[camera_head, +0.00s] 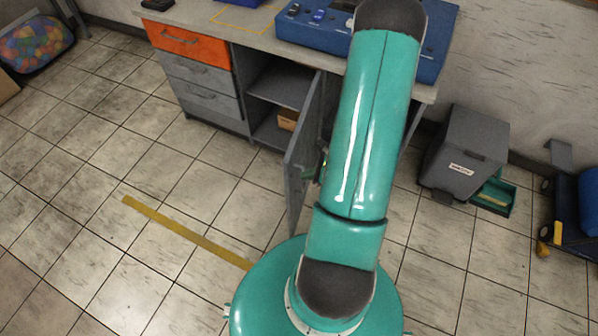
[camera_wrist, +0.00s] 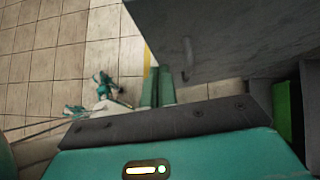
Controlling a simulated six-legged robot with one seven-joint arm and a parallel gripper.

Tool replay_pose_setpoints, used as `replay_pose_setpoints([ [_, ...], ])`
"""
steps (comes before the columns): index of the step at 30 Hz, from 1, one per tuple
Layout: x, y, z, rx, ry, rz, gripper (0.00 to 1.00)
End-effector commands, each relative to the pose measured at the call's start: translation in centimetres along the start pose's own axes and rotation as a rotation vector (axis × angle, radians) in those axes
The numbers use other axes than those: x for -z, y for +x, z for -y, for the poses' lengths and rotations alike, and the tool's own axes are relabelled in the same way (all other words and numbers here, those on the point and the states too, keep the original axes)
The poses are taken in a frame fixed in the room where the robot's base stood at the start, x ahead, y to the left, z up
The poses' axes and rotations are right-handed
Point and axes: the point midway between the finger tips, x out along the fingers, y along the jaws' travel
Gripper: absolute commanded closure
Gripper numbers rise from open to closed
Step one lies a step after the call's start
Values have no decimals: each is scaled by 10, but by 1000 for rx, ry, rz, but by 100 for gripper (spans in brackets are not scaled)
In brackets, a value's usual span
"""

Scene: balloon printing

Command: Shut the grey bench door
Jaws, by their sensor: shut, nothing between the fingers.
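The grey bench door (camera_head: 302,150) stands open, swung out from the bench front in the head view. In the wrist view it is the large grey panel (camera_wrist: 235,35) at upper right, with a bar handle (camera_wrist: 187,58). My gripper (camera_wrist: 158,73) is shut and empty. Its green fingers appear just left of and below the handle; I cannot tell whether they touch the door. In the head view my arm hides most of the gripper and part of the bench front. The open compartment (camera_head: 262,109) shows left of the door.
The bench has an orange drawer (camera_head: 188,44) and grey drawers (camera_head: 203,77) at left. A small box (camera_head: 288,119) sits inside the compartment. A blue machine (camera_head: 310,32) stands on top. A grey bin (camera_head: 466,150) with a green tray (camera_head: 494,198) stands right.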

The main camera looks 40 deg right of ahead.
Motion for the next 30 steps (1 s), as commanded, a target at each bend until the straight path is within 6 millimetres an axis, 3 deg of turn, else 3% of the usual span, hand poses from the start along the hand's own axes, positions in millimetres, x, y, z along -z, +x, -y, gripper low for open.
replay_pose_setpoints([
  [6,-20,18,-1,-1,-4,0,100],
  [30,-30,28,4,11,7,0,100],
])
